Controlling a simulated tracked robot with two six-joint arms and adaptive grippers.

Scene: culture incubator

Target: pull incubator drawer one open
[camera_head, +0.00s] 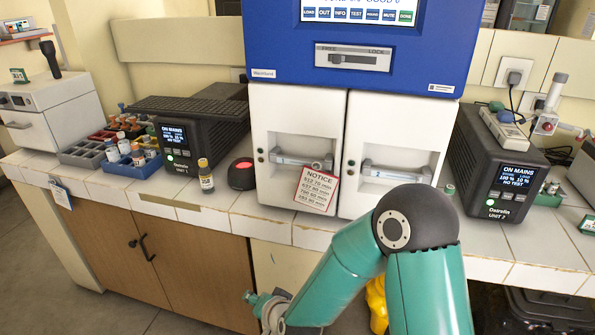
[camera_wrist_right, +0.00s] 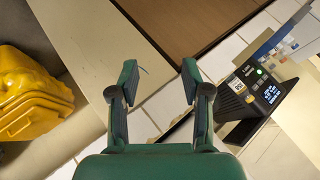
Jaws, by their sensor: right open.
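The incubator (camera_head: 258,35) has a blue upper body and two white drawers side by side below, both shut. The left drawer (camera_head: 270,107) has a grey bar handle (camera_head: 291,160); its number is not legible, and a NOTICE card (camera_head: 318,190) overlaps its lower right. The right drawer (camera_head: 385,115) has a handle (camera_head: 375,176) marked 2. My right arm crosses in front, its gripper (camera_head: 258,301) low before the counter, well below and apart from the left handle. In the wrist view my right gripper (camera_wrist_right: 160,75) is open and empty. My left gripper is not in view.
A FREE/LOCK slider (camera_head: 353,58) is on the blue panel. Black power units stand left (camera_head: 188,130) and right (camera_head: 500,165) of the incubator. A vial (camera_head: 206,177) and a black-and-red round item (camera_head: 242,174) stand left of it. A yellow object (camera_wrist_right: 30,92) lies low.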

